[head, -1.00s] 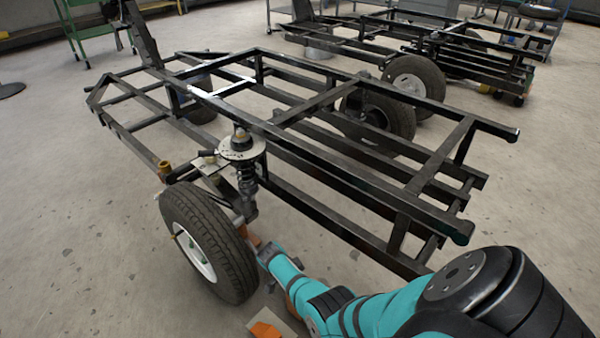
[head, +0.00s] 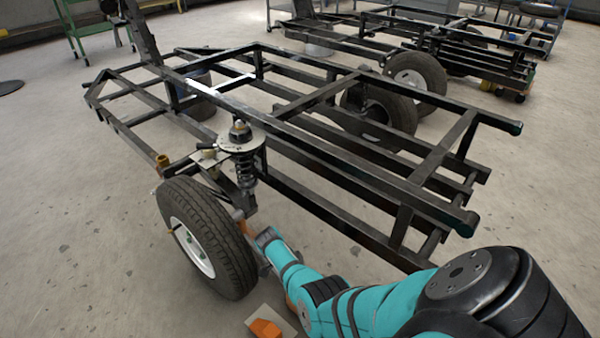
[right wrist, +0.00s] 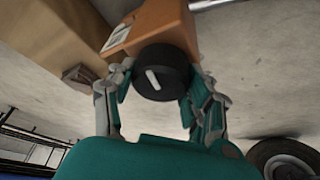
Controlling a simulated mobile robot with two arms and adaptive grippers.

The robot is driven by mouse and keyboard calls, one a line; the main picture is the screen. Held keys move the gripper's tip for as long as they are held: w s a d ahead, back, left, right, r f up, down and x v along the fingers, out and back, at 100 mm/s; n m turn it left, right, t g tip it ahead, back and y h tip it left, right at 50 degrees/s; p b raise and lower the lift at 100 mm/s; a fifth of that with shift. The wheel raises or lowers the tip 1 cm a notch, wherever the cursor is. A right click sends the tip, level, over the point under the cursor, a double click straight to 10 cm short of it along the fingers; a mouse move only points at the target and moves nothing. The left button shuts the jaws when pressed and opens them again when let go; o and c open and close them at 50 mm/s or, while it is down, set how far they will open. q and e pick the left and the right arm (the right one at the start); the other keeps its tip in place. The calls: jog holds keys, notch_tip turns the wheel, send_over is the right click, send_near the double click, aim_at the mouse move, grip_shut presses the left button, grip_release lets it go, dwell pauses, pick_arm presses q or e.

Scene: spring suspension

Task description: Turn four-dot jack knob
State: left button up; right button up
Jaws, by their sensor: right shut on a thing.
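A black round knob (right wrist: 160,76) with one white line mark sits on the end of an orange jack body (right wrist: 155,28) in the right wrist view. No dots are legible on it. My right gripper (right wrist: 157,95) has its two fingers on either side of the knob, shut on it. In the head view my right wrist (head: 270,240) reaches in beside the tyre (head: 207,236), under the frame, and the fingertips are hidden. A small orange part (head: 240,223) shows behind the tyre there. My left gripper is not in view.
A black trailer frame (head: 340,187) with a spring suspension (head: 243,165) stands above my right arm. An orange wedge on a pale plate (head: 266,328) lies on the floor in front. A second frame (head: 440,45) stands behind.

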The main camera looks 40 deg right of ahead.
jog(key=shift+d, duration=0.15)
jog(key=o, duration=1.2)
jog(key=shift+s, duration=0.1)
jog(key=shift+r, duration=0.1)
jog(key=v, duration=1.2)
